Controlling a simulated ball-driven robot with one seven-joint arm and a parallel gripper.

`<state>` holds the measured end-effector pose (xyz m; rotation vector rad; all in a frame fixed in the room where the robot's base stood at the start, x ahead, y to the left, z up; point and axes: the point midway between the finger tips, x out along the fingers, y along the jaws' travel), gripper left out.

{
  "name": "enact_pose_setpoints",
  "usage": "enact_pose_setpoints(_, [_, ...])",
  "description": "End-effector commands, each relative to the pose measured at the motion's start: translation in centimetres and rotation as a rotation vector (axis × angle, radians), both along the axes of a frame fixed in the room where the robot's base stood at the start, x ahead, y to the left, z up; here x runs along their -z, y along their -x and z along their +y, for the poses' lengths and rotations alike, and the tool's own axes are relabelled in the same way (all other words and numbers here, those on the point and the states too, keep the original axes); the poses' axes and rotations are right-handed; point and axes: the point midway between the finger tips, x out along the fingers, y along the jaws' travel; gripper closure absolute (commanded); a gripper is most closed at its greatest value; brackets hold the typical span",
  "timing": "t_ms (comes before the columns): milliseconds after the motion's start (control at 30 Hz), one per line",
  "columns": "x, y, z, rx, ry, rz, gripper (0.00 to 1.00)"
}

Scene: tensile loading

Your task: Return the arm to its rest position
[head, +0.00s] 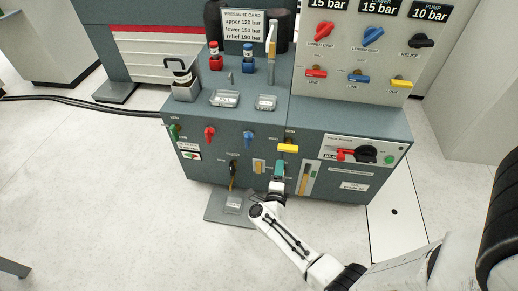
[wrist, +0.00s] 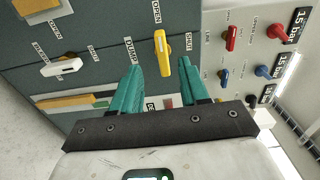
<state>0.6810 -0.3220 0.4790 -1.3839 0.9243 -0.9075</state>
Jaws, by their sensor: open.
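My gripper (head: 279,170) is at the front face of the grey-green console, just below a yellow lever (head: 288,148). My white arm (head: 285,237) reaches up to it from the lower right. In the wrist view the two teal fingers (wrist: 164,84) are spread apart with nothing between them. The yellow lever (wrist: 162,54), beside the label DUMP, shows just beyond the fingertips. The fingers appear apart from the lever, but the exact gap is hard to tell.
The console (head: 340,125) fills the space ahead, with red (head: 209,133) and blue (head: 249,138) levers left of the yellow one. A grey floor plate (head: 225,208) lies below. Pale floor (head: 110,210) at left is clear.

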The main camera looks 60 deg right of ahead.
Motion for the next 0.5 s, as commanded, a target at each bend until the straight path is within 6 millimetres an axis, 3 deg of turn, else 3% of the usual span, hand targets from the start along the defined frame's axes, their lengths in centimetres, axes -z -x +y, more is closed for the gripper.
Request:
enact_pose_setpoints(300, [-0.1, -0.2, 0.0, -0.008, 0.002, 0.002, 0.55])
enact_pose_setpoints(367, [-0.4, -0.9, 0.4, -0.053, 0.007, 0.012, 0.55])
enact_pose_setpoints(500, [-1.9, -4.6, 2.8, -0.277, 0.046, 0.081, 0.55])
